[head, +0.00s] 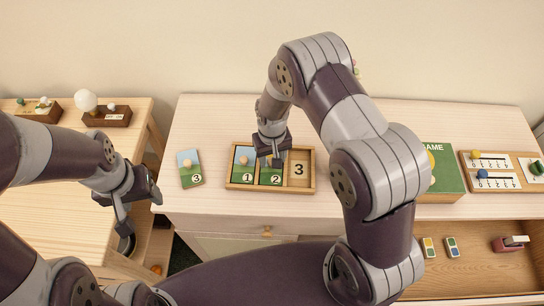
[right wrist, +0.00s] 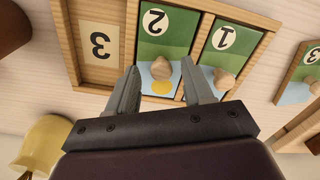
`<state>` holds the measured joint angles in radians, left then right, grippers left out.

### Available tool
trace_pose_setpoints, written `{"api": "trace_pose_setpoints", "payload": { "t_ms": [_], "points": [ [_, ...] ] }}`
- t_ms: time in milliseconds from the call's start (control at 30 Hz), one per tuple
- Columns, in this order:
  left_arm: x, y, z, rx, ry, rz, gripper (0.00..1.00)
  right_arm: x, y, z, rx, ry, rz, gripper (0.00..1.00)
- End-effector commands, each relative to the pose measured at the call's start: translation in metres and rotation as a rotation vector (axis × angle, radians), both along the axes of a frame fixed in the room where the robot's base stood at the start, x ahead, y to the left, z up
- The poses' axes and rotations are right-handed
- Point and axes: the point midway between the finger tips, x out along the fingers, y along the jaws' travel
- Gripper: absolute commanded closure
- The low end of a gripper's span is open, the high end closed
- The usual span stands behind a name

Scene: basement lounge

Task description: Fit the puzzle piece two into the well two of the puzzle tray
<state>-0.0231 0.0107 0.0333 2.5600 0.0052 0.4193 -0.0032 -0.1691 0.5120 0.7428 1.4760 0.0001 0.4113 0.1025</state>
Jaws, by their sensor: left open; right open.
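The wooden puzzle tray (head: 313,170) stands on the pale cabinet top. Puzzle piece two (head: 269,177), a green and blue tile with a round knob, lies in the middle well; it also shows in the right wrist view (right wrist: 168,27). It looks flat between the dividers. My right gripper (head: 275,160) is open over it, and in the right wrist view its fingers (right wrist: 160,68) stand either side of the knob. I cannot tell whether they touch it. Piece one (head: 242,176) lies in the left well. My left gripper (head: 127,212) is open and empty, left of the cabinet.
The right well, marked 3 (head: 299,169), is empty. Piece three (head: 190,168) lies on the cabinet top left of the tray. A green game box (head: 444,172) and a wooden slider board (head: 490,180) are at the right. A lower wooden table (head: 40,200) stands at the left.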

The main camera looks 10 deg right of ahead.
Motion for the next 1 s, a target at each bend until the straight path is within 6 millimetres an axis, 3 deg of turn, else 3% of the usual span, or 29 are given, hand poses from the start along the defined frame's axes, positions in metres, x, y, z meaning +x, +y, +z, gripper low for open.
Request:
{"api": "trace_pose_setpoints", "payload": {
  "t_ms": [400, 567, 667, 800, 900, 1000],
  "points": [
    [0.000, 0.000, -0.016, 0.000, 0.000, 0.000, 0.40, 0.001, 0.000, 0.096, 0.001, -0.004, 0.000, 0.49],
    [0.000, 0.000, -0.017, 0.000, 0.000, 0.000, 0.40, -0.003, -0.003, 0.118, 0.001, -0.007, -0.002, 0.49],
    [0.000, 0.000, -0.017, 0.000, 0.000, 0.000, 0.40, -0.026, -0.018, 0.137, 0.005, -0.030, -0.013, 0.49],
    [0.000, 0.000, -0.017, 0.000, 0.000, 0.000, 0.40, -0.082, -0.043, 0.159, 0.008, -0.082, -0.033, 0.49],
    [0.000, 0.000, -0.017, 0.000, 0.000, 0.000, 0.40, -0.117, -0.053, 0.165, 0.008, -0.109, -0.041, 0.49],
    [0.000, 0.000, -0.017, 0.000, 0.000, 0.000, 0.40, -0.135, -0.058, 0.166, 0.008, -0.121, -0.046, 0.49]
  ]
}}
